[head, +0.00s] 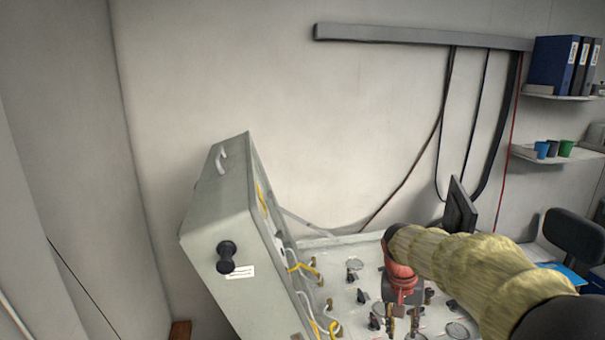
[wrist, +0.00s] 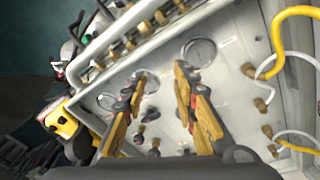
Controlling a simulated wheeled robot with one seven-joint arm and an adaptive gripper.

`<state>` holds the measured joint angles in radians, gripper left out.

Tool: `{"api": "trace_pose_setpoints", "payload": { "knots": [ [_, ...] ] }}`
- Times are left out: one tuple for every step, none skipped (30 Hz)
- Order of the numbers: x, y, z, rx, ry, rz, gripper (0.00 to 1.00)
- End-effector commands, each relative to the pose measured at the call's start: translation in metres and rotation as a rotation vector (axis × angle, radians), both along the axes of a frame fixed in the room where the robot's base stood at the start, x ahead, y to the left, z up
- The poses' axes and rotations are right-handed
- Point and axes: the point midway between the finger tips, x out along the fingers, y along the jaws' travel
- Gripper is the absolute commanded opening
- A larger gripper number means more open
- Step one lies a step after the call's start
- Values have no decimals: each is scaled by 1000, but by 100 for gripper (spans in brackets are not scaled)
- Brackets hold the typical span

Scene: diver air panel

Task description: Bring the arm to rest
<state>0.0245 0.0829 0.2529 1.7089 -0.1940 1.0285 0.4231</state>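My arm, in a tan sleeve, reaches in from the right of the head view. My gripper (head: 402,318) hangs below its red wrist part, over the white panel (head: 343,251). In the wrist view my gripper (wrist: 160,76) has its two yellow-brown fingers spread apart, with panel surface visible between them and nothing held. The panel carries several brass fittings, dark knobs and round clear-faced gauges. I cannot tell exactly how high the fingertips are above it.
A grey-green cabinet (head: 213,227) with a black knob (head: 226,257) stands left of the panel, with yellow and white hoses (head: 303,268) along its side. A dark monitor (head: 460,207) stands behind my arm. A chair (head: 573,235) and shelves (head: 557,153) are at right.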

Motion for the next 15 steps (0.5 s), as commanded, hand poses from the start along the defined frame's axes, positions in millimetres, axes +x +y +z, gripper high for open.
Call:
{"api": "trace_pose_setpoints", "payload": {
  "knots": [
    [-21, 5, 7, 12, -6, 50, 28],
    [-32, 9, 11, 19, -10, 79, 28],
    [-46, 12, 15, 26, -17, 119, 28],
    [-58, 16, 17, 33, -22, 145, 28],
    [-68, 18, 20, 38, -28, 170, 28],
    [-82, 22, 23, 44, -36, 203, 28],
    [-93, 24, 25, 49, -44, 223, 28],
    [-103, 27, 27, 54, -52, 244, 28],
    [-117, 30, 29, 57, -63, 269, 28],
    [-127, 32, 31, 61, -72, 287, 28],
    [-137, 35, 32, 64, -81, 302, 28],
    [-150, 37, 34, 68, -95, 321, 28],
    [-160, 39, 34, 70, -104, 335, 28],
    [-170, 41, 35, 73, -114, 344, 28],
    [-182, 44, 36, 76, -130, 357, 28]
  ]
}}
